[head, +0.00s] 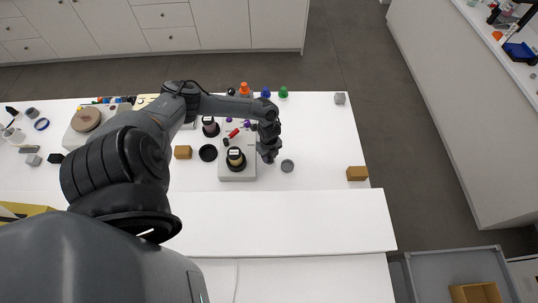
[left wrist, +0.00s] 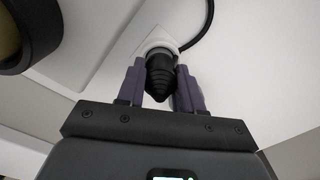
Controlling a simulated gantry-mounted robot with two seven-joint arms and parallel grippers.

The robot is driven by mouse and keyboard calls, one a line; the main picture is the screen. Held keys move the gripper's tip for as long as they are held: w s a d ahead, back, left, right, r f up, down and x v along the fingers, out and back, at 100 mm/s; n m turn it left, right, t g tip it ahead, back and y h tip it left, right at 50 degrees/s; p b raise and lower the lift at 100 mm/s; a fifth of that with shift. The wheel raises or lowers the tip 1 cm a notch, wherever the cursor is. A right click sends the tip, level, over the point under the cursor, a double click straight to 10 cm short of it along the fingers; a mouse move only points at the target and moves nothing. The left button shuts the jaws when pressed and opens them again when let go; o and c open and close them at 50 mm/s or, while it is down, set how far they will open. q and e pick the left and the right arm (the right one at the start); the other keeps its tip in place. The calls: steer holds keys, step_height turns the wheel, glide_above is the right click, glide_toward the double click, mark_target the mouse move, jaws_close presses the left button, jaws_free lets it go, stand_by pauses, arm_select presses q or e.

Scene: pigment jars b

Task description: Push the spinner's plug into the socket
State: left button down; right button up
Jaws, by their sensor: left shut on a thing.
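My left gripper (head: 268,156) points down at the right side of the grey box (head: 238,174), which carries a dark round jar (head: 236,158) and looks like the spinner. In the left wrist view my left gripper (left wrist: 158,88) is shut on a black, ribbed, tapering plug (left wrist: 159,72). A white rounded piece (left wrist: 158,44) sits at the plug's far end, and a black cable (left wrist: 202,32) curves away near it. I cannot tell whether the white piece is the socket or how deep the plug sits. My right gripper is not in view.
A grey disc (head: 287,166) lies just right of the gripper. A tan block (head: 357,174) and a grey cube (head: 340,98) stand near the table's right edge. Orange (head: 244,90), blue (head: 265,92) and green (head: 283,92) items line the back. A black disc (head: 208,153) lies to the left.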

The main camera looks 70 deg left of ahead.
arm_select(q)
steer(key=shift+a+f, duration=0.1)
steer(key=shift+f, duration=0.35)
stand_by(0.7)
steer(key=c, duration=0.7)
jaws_free()
steer(key=shift+o, duration=0.2)
steer(key=shift+r, duration=0.1)
